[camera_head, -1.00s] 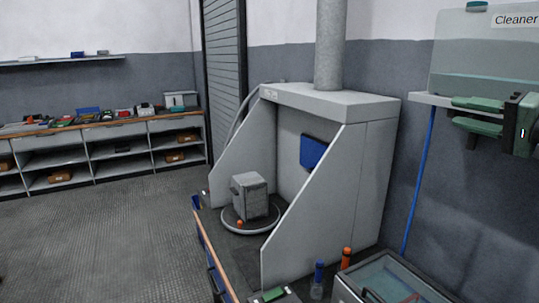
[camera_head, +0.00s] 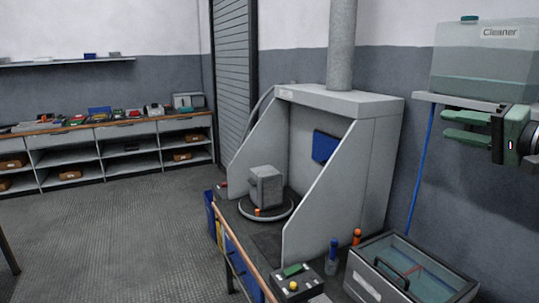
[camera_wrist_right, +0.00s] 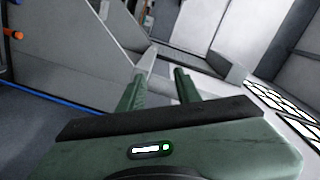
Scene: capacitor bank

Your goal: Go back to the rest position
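My right gripper (camera_head: 445,126) is at the upper right of the head view, in front of the wall and just below the tank labelled Cleaner (camera_head: 484,64). Its two green fingers are apart with nothing between them. The right wrist view also shows the fingers (camera_wrist_right: 158,88) spread and empty. My left gripper is not in view.
A grey fume booth (camera_head: 340,185) on the workbench holds a grey box (camera_head: 266,187) on a round turntable. A lidded clear-topped bin (camera_head: 372,284) stands at the lower right. Shelves (camera_head: 85,165) line the back left. The floor (camera_head: 120,235) at left is open.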

